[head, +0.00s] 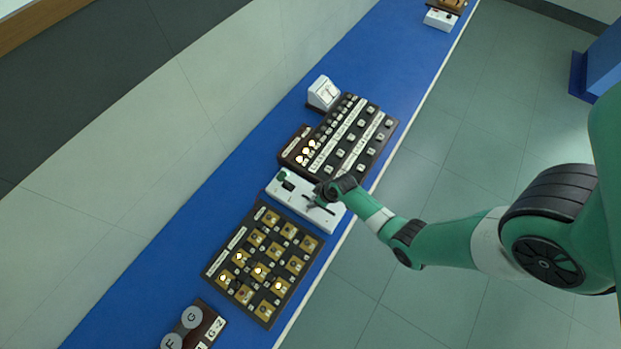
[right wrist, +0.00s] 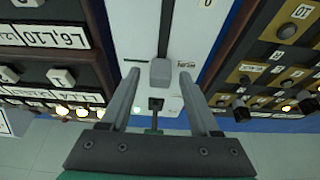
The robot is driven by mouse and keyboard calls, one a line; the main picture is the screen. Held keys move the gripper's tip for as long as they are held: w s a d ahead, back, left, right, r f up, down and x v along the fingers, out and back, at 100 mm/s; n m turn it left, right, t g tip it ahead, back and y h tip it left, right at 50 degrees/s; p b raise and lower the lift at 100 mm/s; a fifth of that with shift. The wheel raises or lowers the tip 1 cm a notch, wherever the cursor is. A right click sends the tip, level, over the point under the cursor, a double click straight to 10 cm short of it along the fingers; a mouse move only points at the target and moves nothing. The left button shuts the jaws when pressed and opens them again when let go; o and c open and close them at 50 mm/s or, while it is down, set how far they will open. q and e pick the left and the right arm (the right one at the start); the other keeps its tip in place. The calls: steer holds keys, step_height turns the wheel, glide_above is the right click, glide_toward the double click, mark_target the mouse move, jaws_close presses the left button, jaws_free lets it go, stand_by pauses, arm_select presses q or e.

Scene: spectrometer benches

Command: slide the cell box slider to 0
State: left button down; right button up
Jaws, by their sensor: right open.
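The cell box (head: 293,203) is a white box on the blue bench in the head view, with a green knob and a dark slot. In the right wrist view the white face of the cell box (right wrist: 139,40) shows a dark straight slot. The slider's grey block-shaped knob (right wrist: 160,72) stands at that slot. My right gripper (head: 314,201) is over the cell box. In the right wrist view my right gripper (right wrist: 158,76) is open, with one finger on each side of the knob and visible gaps between. A "0" mark (right wrist: 208,3) shows at the top edge. My left gripper is out of view.
A dark panel with switches and lit lamps (head: 345,140) stands close above the cell box. A dark panel with brass squares (head: 262,262) stands close below it. A white meter (head: 323,93) is behind.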

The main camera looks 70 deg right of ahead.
jaws_close()
stand_by(0.3)
stand_by(1.2)
